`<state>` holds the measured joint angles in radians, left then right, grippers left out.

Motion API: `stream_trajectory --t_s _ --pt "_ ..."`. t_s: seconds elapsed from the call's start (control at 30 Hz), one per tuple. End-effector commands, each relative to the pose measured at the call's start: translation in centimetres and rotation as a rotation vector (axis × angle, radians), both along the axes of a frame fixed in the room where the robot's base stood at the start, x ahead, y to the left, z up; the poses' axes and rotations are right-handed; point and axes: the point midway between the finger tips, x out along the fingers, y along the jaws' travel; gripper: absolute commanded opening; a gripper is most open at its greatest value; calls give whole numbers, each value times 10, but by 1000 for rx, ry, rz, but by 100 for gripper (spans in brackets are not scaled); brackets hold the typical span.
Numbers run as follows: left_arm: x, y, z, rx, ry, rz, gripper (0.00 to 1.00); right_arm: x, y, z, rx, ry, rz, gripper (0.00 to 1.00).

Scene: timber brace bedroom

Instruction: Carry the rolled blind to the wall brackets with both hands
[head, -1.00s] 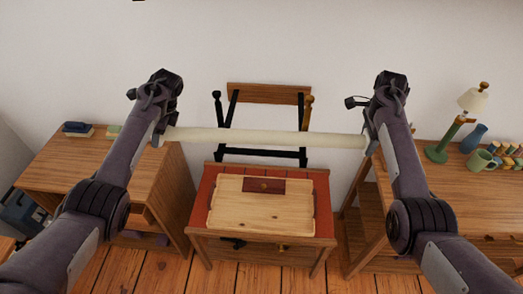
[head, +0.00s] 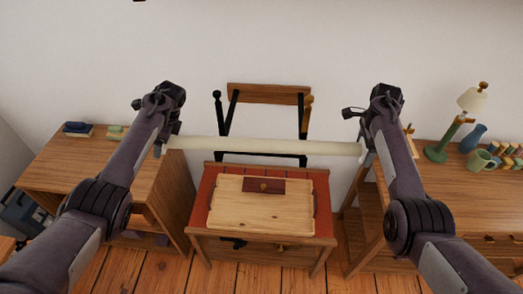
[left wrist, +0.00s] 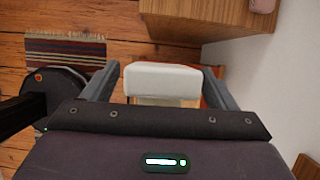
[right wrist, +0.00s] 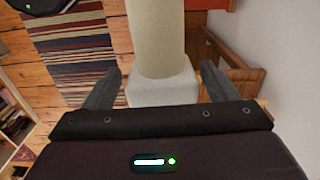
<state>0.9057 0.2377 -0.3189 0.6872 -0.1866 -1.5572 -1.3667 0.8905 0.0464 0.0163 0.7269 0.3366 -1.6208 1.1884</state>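The rolled blind (head: 262,146) is a long cream roll held level, or nearly so, in the air in front of the white wall. My left gripper (head: 161,146) is at its left end and my right gripper (head: 365,150) at its right end. In the left wrist view the white end block (left wrist: 162,80) sits between the two fingers. In the right wrist view the cream roll (right wrist: 157,35) runs away from another white block (right wrist: 162,88) between the fingers. Both grippers appear shut on the blind. I cannot clearly make out the wall brackets.
A red-edged table (head: 205,195) with a wooden tray stands below the blind, before a black-framed chair-like piece (head: 228,120). A wooden cabinet (head: 75,165) is at left.

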Motion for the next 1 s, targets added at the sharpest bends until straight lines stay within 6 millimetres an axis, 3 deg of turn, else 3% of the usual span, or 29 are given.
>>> stream_trajectory --t_s 0.47,1.0 --pt "0 -2 4 0 0 0 80 0 0 0 0 0 0 80" --pt "1 -40 95 -1 -1 -2 80 0 0 0 0 0 0 80"
